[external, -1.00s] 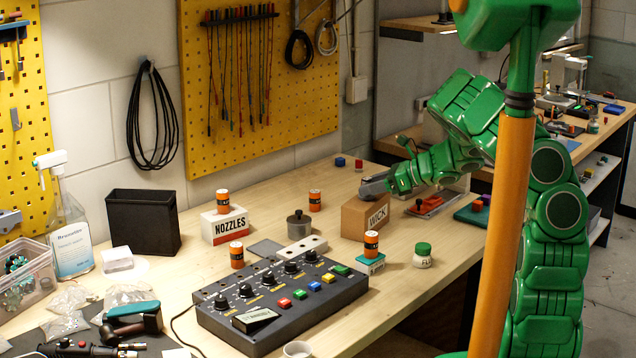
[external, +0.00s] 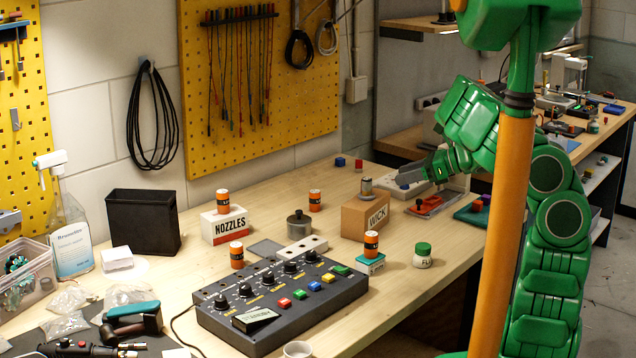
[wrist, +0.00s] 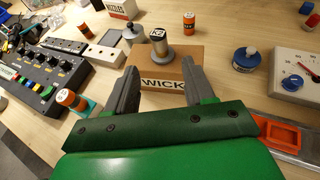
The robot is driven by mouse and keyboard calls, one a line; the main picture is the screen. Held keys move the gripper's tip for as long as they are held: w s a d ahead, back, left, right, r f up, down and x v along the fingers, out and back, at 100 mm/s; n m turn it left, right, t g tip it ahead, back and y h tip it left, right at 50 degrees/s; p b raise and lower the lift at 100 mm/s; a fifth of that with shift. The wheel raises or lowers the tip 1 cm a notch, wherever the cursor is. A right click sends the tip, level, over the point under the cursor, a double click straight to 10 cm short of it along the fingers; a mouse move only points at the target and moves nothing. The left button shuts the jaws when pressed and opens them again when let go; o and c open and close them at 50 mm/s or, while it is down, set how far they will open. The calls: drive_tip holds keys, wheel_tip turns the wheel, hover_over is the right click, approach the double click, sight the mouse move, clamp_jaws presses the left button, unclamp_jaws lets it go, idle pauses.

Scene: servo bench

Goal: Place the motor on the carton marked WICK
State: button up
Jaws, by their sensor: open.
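The motor, a silver cylinder with a wider base (external: 366,187), stands upright on top of the brown carton marked WICK (external: 354,219). In the wrist view the motor (wrist: 159,42) rests on the carton's top (wrist: 178,69), and the WICK label faces me. My gripper (external: 408,173) is to the right of the carton in the external view. In the wrist view my gripper (wrist: 160,74) is open, with its two grey fingers apart and nothing between them. The motor is beyond the fingertips, clear of both fingers.
An orange-banded can on a teal box (external: 371,262) and a green-lidded jar (external: 423,257) stand in front of the carton. A white box with a blue knob (wrist: 296,72) and an orange tray (wrist: 279,135) lie to the right. A control panel (external: 283,307) fills the front left.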

drive_tip(key=shift+v, duration=1.15)
drive_tip(key=shift+o, duration=0.3)
